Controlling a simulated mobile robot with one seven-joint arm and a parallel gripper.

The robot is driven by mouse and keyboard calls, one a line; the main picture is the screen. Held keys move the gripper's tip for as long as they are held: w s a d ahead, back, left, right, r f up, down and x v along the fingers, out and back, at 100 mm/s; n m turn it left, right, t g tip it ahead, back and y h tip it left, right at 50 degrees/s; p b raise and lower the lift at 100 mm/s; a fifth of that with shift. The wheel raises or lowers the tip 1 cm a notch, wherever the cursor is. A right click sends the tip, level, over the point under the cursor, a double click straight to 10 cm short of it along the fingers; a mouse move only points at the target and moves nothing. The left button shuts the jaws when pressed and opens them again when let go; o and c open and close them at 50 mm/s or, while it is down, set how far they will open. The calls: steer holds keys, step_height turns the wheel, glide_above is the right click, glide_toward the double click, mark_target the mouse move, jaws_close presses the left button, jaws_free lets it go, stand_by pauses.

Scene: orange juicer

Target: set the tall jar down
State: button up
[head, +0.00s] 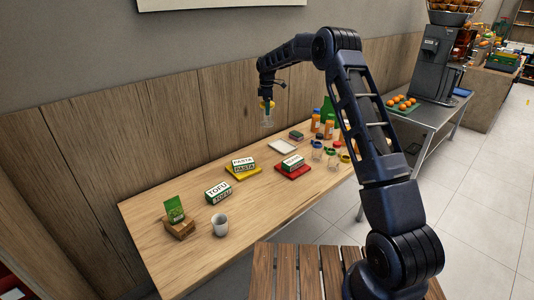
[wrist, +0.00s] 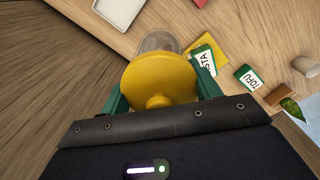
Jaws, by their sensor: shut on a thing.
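The tall jar is clear glass with a yellow lid. In the head view the jar (head: 267,121) hangs upright below my gripper (head: 267,103), in front of the wood wall panel and apparently above the table's far side. In the wrist view the yellow lid (wrist: 158,78) lies between the green fingers of my gripper (wrist: 160,90), which is shut on it. The glass body (wrist: 159,42) shows only partly beyond the lid; its base is hidden there. The wooden table (head: 160,230) is below.
A white tray (head: 284,147) lies at the back. A tofu box (head: 218,192) and grey cup (head: 220,226) stand nearer. Several bottles and jars (head: 328,130) crowd the right end.

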mark_target(267, 120)
step_height(267, 120, down, 20)
steer(key=shift+r, duration=0.25)
stand_by(0.4)
steer(key=shift+f, duration=0.15)
steer(key=o, duration=1.5)
step_height(267, 120, up, 12)
steer(key=shift+r, duration=0.2)
